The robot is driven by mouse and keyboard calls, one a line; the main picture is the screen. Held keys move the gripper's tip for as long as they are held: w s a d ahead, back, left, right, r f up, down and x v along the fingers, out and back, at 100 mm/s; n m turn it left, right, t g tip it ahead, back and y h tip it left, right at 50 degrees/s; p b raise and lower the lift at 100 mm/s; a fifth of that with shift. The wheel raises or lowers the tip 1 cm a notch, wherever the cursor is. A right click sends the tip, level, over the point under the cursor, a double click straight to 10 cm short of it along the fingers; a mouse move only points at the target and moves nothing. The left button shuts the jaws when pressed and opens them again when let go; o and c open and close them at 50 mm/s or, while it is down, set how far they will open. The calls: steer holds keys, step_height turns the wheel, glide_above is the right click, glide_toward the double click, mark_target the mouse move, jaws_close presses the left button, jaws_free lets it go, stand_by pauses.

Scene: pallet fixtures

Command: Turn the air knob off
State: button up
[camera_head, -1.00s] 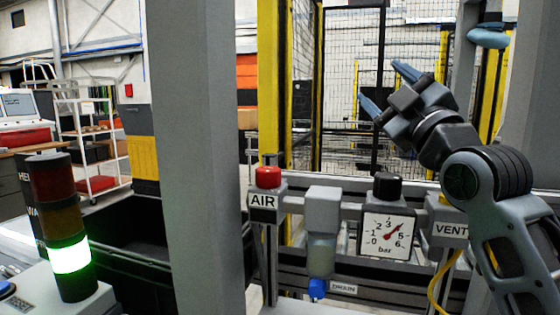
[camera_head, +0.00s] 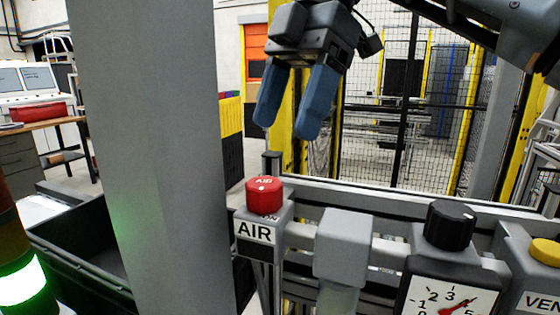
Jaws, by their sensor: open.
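The red air knob (camera_head: 265,196) sits on top of a grey block with a white label (camera_head: 255,232) reading AIR. White lettering shows on the knob's top and front, too small to read surely. My gripper (camera_head: 292,118) hangs above and slightly right of the knob in the picture, with its two blue fingers pointing down. The fingers are apart and nothing is between them. They do not touch the knob.
Right of the knob are a grey filter block (camera_head: 343,243), a black knob (camera_head: 450,224) over a pressure gauge (camera_head: 447,297), and a yellow button (camera_head: 546,251) above a VENT label. A thick grey post (camera_head: 155,150) stands close on the left. A signal tower (camera_head: 20,270) glows green.

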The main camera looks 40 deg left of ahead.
mark_target(265, 182)
steer(key=shift+x, duration=3.85)
steer(key=shift+s, duration=0.1)
steer(key=shift+c, duration=0.5)
steer(key=c, duration=1)
steer(key=shift+o, duration=0.2)
